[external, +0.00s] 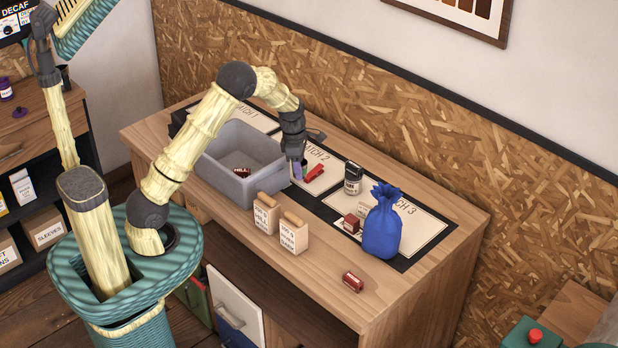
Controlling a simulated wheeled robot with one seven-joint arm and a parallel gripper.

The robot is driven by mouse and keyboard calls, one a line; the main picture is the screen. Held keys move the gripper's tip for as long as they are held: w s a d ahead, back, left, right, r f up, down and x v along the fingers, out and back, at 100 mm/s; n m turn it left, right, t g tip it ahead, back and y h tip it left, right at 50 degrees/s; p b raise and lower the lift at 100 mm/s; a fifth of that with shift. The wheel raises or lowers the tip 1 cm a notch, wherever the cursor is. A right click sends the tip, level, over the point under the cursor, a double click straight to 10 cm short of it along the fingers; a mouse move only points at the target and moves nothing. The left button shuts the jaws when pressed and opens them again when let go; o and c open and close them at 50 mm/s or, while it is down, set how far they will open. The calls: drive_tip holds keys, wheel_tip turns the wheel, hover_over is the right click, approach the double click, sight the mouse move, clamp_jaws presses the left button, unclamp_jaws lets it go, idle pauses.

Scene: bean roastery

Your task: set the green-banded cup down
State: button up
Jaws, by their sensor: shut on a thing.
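My gripper (298,170) points down over the "BATCH 2" card (318,158), close to the right end of the grey bin. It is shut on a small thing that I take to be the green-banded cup. Only a little of something dark and greenish shows by the fingertips, and the fingers hide the rest. I cannot tell whether the cup touches the card. A red item (314,174) lies on the card just right of the fingers.
The grey bin (215,172) holds a small dark red item. Two wooden-handled blocks (293,238) stand in front. A dark jar (353,178), a blue sack (382,228) and small red boxes (353,283) are to the right.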

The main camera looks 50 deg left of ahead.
hover_over(302, 201)
drive_tip(key=shift+s+a+f, duration=0.1)
drive_tip(key=shift+s+f, duration=0.05)
drive_tip(key=shift+f, duration=1.4)
drive_tip(key=shift+s+a+f, duration=0.1)
drive_tip(key=shift+s+f, duration=0.05)
drive_tip(key=shift+f, duration=1.4)
drive_tip(key=shift+p, duration=0.3)
drive_tip(key=shift+f, duration=1.9)
drive_tip(key=o, duration=1)
drive_tip(key=shift+f, duration=0.1)
drive_tip(key=shift+d, duration=0.1)
